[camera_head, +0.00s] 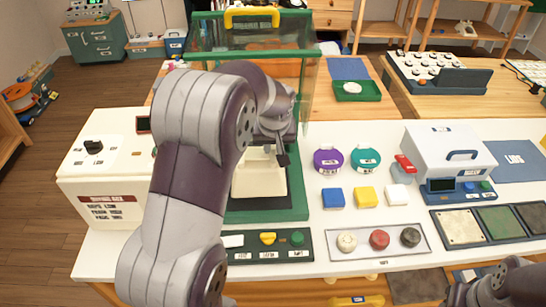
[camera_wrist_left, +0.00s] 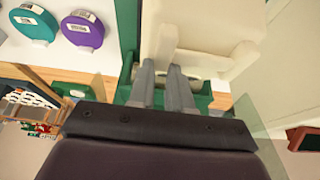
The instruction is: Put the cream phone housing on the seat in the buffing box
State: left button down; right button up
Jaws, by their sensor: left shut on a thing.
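The cream phone housing (camera_head: 262,180) is inside the green-framed buffing box (camera_head: 298,208), above its dark floor. My left gripper (camera_head: 279,152) reaches in from above and is shut on the housing's upper part. In the left wrist view the two grey fingers (camera_wrist_left: 163,68) are close together on the cream housing (camera_wrist_left: 215,35). The seat is hidden by the housing and my arm, so I cannot tell whether the housing touches it. The box's clear lid with a yellow handle (camera_head: 252,14) stands raised behind. At bottom right is part of my dark right arm; its fingertips are not clear.
A control panel (camera_head: 270,255) lies in front of the box. A white machine (camera_head: 105,165) stands left. Purple (camera_head: 328,161) and teal (camera_head: 365,160) round containers, colored blocks and a tray of knobs (camera_head: 412,249) lie right. A white lidded box (camera_head: 450,152) stands further right.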

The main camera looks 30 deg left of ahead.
aim_at(273, 153)
pick_arm(q)
notch_tip(273, 153, down, 4)
jog(key=shift+w+a+f+p, duration=0.1)
jog(key=shift+w+f+p, duration=0.2)
jog(key=shift+f, duration=0.2)
jog(key=shift+s+f, duration=0.15)
jog(key=c, duration=1.1)
grip_release()
jog(key=shift+o, duration=0.2)
